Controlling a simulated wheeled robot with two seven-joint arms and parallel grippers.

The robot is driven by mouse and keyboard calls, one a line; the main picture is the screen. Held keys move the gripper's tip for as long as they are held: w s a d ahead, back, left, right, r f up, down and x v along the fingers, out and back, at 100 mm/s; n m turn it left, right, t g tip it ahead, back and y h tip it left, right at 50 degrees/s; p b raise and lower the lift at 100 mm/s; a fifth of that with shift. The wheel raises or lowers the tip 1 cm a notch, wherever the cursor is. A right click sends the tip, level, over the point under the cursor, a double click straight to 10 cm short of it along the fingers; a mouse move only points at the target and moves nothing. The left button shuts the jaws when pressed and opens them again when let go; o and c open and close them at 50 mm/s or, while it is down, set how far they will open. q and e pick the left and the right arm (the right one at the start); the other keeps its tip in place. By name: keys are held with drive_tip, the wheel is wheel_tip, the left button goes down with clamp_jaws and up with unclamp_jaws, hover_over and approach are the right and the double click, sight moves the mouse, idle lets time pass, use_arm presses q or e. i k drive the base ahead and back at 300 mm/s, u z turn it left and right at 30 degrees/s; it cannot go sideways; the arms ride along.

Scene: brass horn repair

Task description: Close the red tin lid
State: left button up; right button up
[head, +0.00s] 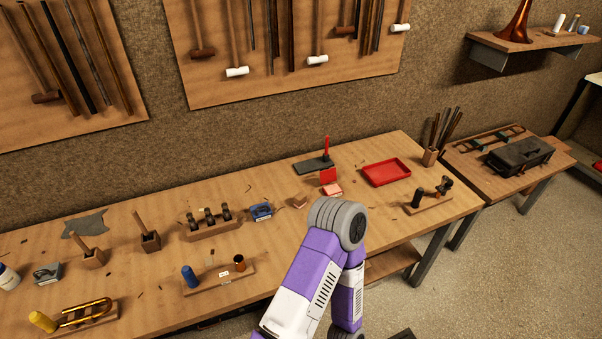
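A small red tin (332,189) sits towards the back of the long wooden bench, right of the middle. Its red lid (328,176) stands up at the back edge of the tin, so the tin is open. The inside looks paler and is too small to make out. One of my arms, purple and white, rises from the bottom of the view and bends just in front of the tin. Neither of my grippers shows in the head view.
A red tray (386,172) lies right of the tin. A dark plate (314,165) with an upright red-handled item (326,147) is behind it. A small wooden block (300,202) and blue item (261,211) are to its left. A tool rack (428,202) stands front right.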

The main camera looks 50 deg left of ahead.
sight(329, 175)
drive_tip(key=u, duration=1.25)
drive_tip(key=i, duration=0.15)
drive_tip(key=u, duration=0.05)
